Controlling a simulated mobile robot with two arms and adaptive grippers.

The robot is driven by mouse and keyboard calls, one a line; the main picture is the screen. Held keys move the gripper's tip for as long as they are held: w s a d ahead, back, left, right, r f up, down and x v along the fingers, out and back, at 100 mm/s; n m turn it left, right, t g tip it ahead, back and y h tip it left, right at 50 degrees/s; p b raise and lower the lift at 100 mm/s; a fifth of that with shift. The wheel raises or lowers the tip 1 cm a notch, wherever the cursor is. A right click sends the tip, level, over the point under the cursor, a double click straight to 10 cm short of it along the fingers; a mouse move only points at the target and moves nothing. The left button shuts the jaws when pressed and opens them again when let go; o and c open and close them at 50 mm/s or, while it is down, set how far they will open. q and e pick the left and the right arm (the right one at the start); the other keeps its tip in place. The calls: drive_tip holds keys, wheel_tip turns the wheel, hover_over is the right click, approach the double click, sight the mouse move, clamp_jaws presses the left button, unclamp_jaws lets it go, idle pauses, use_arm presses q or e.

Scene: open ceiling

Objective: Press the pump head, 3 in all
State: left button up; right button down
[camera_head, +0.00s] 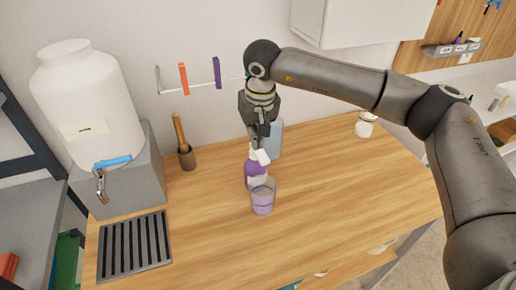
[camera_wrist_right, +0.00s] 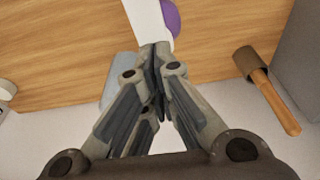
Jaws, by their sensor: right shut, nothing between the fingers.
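A purple pump bottle (camera_head: 252,174) with a white pump head (camera_head: 259,157) stands on the wooden counter. In the right wrist view the white pump head (camera_wrist_right: 150,20) and part of the purple bottle (camera_wrist_right: 171,16) show just past my fingertips. My right gripper (camera_head: 260,143) points down, shut and empty, directly above the pump head. Its fingertips (camera_wrist_right: 155,48) appear at or very close to the head; I cannot tell whether they touch. A clear cup (camera_head: 262,197) with purple content stands in front of the bottle. My left gripper is not in view.
A blue-grey bottle (camera_head: 276,138) stands close behind the pump bottle. A small jar (camera_head: 365,125) is at back right.

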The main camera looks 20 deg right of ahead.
drive_tip(key=shift+w+p+v, duration=0.15)
drive_tip(key=shift+p+v, duration=0.25)
drive_tip(key=shift+v, duration=0.4)
drive_tip(key=shift+w+p+v, duration=0.2)
drive_tip(key=shift+p+v, duration=0.2)
drive_tip(key=shift+v, duration=0.4)
drive_tip(key=shift+r, duration=0.1)
drive_tip(key=p+v, duration=0.1)
drive_tip(key=v, duration=0.1)
drive_tip(key=w+p+v, duration=0.1)
drive_tip(key=p+v, duration=0.1)
drive_tip(key=v, duration=0.1)
drive_tip(key=shift+r, duration=0.1)
